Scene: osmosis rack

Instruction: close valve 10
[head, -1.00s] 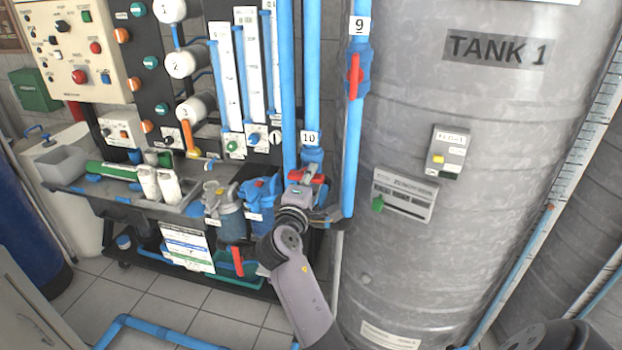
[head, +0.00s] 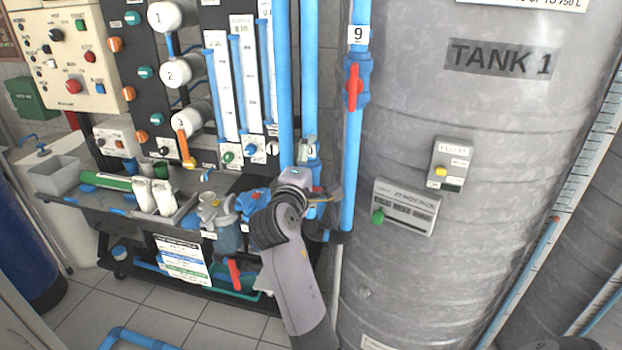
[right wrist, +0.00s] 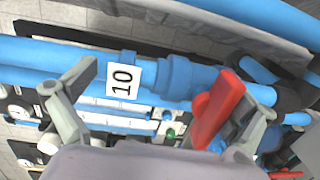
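Valve 10 is a blue valve on a vertical blue pipe with a red handle (right wrist: 218,108), seen close in the right wrist view. Its white "10" tag (right wrist: 124,79) sits on the pipe beside it. In the head view the tag (head: 310,151) shows in part, and my right gripper and wrist hide most of the valve. My right gripper (right wrist: 160,115) is open, with one finger left of the tag and the other just right of the handle. The handle lies between the fingers, close to the right one; contact is unclear. My left gripper is out of view.
Valve 9 with a red handle (head: 354,87) is on the adjacent pipe, right of and above valve 10. The large grey tank (head: 470,270) stands close on the right. A blue filter housing (head: 226,232) and a bench (head: 75,193) are at the left.

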